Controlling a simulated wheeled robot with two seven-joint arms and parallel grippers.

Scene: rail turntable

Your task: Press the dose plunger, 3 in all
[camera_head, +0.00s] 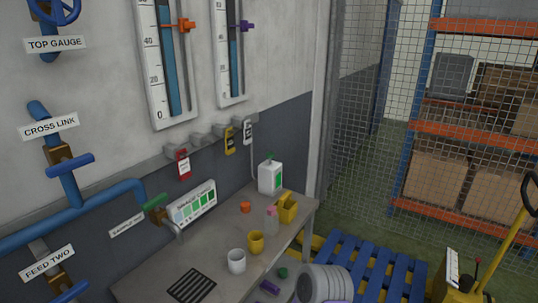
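A white dispenser (270,178) with a green patch on its front stands at the far end of the grey bench (214,266), near the wall. Neither of my grippers shows in this view, and nothing is seen touching the plunger.
The bench holds a white cup (236,261), a yellow cup (256,242), a pinkish bottle (271,219), a yellow holder (287,208), an orange cap (245,207) and a black grate (191,286). Blue pipes (100,203) run left. A blue pallet (375,265) lies right.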

